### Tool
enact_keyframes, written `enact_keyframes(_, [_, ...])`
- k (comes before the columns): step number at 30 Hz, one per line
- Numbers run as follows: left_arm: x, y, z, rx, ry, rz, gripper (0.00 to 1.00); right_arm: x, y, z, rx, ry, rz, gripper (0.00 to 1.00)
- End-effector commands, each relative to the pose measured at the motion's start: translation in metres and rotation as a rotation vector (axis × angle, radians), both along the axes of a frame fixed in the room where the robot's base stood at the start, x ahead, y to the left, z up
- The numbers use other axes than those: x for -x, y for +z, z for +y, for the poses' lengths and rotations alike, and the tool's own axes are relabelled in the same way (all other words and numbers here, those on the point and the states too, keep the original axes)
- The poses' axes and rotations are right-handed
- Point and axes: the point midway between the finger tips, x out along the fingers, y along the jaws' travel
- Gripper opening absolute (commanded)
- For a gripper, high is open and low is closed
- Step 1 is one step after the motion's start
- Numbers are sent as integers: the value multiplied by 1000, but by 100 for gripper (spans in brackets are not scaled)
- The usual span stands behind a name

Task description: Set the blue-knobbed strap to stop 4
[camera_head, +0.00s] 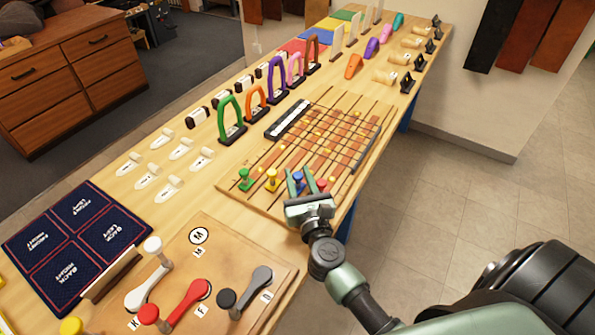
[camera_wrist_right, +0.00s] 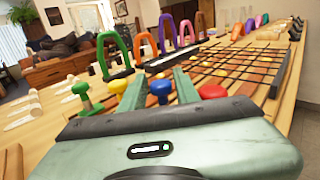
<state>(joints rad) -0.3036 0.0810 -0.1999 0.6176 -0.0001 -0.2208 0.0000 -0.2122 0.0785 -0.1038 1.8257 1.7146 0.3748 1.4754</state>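The strap board (camera_head: 232,188) lies on the bench with dark lengthwise straps, brown cross pieces and small yellow markers. Knobs stand in a row at its near end: green (camera_head: 244,174), yellow (camera_head: 271,174), blue (camera_head: 298,176) and red (camera_head: 321,184). My right gripper (camera_head: 299,184) is at the blue knob, its two fingers apart on either side of it. In the right wrist view the blue knob (camera_wrist_right: 160,88) shows between the fingertips, with the red knob (camera_wrist_right: 212,91) just to the right. Contact with the blue knob cannot be told. Stop numbers are unreadable. My left gripper is not in view.
Several coloured arches, the green one (camera_head: 231,117) nearest, stand left of the board. A board with white, red and grey levers (camera_head: 190,300) lies nearer. White pegs (camera_head: 181,150) and a dark blue mat (camera_head: 75,235) lie left. The bench's right edge is close to my right arm.

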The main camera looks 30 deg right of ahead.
Motion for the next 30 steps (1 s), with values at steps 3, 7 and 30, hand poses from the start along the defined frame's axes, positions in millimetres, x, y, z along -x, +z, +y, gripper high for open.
enact_keyframes(3, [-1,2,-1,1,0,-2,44,-7,0,-2,0,0,0,31])
enact_keyframes(7, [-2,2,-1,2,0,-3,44,-8,0,-2,0,0,0,31])
enact_keyframes(30, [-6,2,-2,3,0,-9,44,-7,0,-2,1,-1,0,0])
